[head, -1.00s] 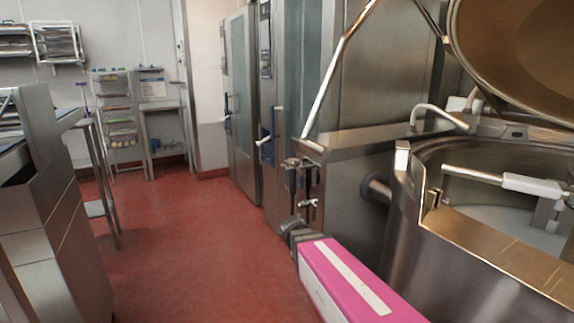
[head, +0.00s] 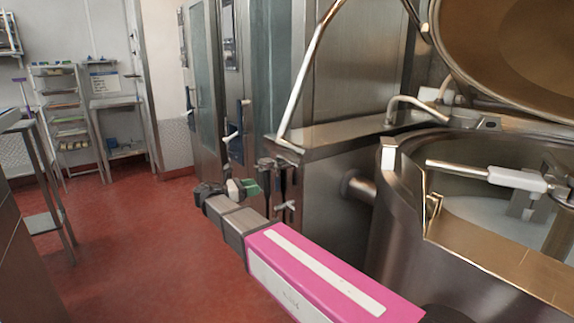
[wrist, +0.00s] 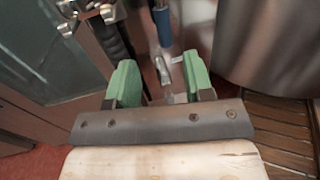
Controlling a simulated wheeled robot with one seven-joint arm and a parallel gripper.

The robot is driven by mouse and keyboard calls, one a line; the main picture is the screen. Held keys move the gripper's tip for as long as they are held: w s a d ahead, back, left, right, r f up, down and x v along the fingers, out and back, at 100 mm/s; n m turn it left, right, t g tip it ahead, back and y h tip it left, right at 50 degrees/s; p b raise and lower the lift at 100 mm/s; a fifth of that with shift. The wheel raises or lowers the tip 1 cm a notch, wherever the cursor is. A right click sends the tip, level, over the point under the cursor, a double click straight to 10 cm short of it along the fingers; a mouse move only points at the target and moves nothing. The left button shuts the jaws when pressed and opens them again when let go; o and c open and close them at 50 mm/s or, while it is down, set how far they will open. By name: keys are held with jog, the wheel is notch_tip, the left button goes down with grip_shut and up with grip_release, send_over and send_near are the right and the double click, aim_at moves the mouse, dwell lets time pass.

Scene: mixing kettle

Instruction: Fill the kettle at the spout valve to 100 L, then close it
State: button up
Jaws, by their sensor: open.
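The steel kettle (head: 395,215) stands at the right of the head view, its lid (head: 515,60) tilted up. A pale surface (head: 490,190) shows inside; I cannot tell whether it is liquid. A short curved spout (head: 425,103) rises beside the rim. Taps with dark hoses (head: 283,170) are on the console's front corner; they also show in the wrist view (wrist: 95,12). My gripper (head: 243,188) is open and empty, left of the taps. Its green fingers (wrist: 160,82) stand apart in the wrist view, with a blue-and-metal fitting (wrist: 162,35) beyond them. No litre reading is legible.
The steel console (head: 335,140) lies between the taps and the kettle, with a tall bent pipe (head: 305,75) above it. Tall cabinets (head: 210,90) stand behind. Red floor (head: 140,240) is free at the left. A slatted drain grate (wrist: 280,125) lies below the kettle.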

aim_at(277, 183)
jog(key=x, duration=0.9)
jog(key=shift+s, duration=0.25)
jog(key=shift+d, duration=0.2)
jog(key=shift+w+d, duration=0.2)
jog(key=shift+d, duration=0.2)
grip_shut()
